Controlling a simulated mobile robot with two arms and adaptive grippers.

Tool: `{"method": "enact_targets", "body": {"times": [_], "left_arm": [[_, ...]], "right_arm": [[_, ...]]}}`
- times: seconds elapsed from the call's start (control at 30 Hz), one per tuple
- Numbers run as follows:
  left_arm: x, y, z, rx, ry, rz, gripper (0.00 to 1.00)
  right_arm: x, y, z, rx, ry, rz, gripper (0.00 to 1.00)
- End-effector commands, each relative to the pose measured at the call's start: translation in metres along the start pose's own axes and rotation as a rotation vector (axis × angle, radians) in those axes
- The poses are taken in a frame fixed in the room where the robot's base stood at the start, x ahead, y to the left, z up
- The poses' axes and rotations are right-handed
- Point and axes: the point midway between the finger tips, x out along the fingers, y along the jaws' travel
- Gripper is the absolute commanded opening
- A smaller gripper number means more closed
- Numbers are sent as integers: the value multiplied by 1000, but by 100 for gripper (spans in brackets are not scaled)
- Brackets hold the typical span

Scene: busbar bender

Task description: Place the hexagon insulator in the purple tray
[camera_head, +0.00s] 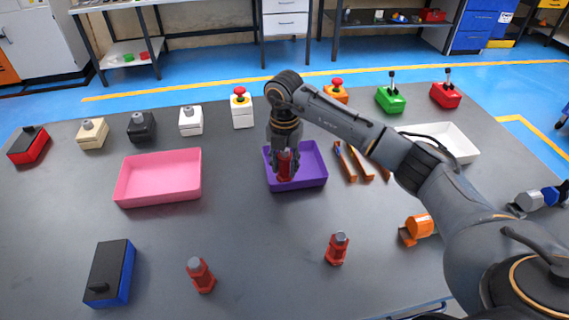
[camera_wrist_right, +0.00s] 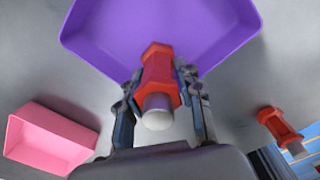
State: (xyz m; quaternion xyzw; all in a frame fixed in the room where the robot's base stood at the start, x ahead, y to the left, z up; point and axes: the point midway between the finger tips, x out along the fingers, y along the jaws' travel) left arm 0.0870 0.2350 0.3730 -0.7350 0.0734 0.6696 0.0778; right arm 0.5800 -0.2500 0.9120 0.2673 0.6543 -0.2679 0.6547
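A red hexagon insulator with a grey end (camera_wrist_right: 158,70) is between the fingers of my right gripper (camera_head: 286,165). The right wrist view shows the fingers on both sides of it. The purple tray (camera_head: 313,178) is in the middle of the table, and the gripper with the insulator is over its left part. I cannot tell whether the insulator touches the tray floor. My left gripper is not in view.
A pink tray (camera_head: 158,178) lies left of the purple tray. Wooden-coloured strips (camera_head: 347,163) and a white tray (camera_head: 455,142) are to the right. Several buttons and switch boxes line the back edge. A blue-black box (camera_head: 110,272) is at front left.

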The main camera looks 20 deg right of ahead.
Motion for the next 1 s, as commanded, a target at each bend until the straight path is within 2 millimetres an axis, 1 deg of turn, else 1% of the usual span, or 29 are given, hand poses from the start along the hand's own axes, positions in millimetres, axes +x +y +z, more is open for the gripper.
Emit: {"method": "enact_targets", "body": {"times": [0.03, 0.07, 0.33, 0.4, 0.47, 0.57, 0.8, 0.9, 1.0], "left_arm": [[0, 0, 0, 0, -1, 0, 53], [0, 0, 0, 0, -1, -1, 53], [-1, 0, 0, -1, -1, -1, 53], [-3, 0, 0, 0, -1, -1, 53], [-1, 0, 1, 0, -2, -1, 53], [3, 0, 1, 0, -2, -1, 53], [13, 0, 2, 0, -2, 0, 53], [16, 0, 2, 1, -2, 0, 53], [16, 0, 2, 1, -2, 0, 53]], "right_arm": [[0, 0, 0, 1, 0, -1, 51], [0, 0, 0, 1, 0, -1, 54], [-1, 0, 0, 1, 0, -1, 54], [-4, 0, 0, 1, 0, 0, 54], [-8, 0, 0, 1, -1, 1, 54], [-23, 1, 1, 0, -3, 4, 54], [-75, 0, 1, 1, -3, 3, 54], [-95, 1, 1, 0, -2, 3, 54], [-110, 0, 1, 1, -2, 1, 54]]}}
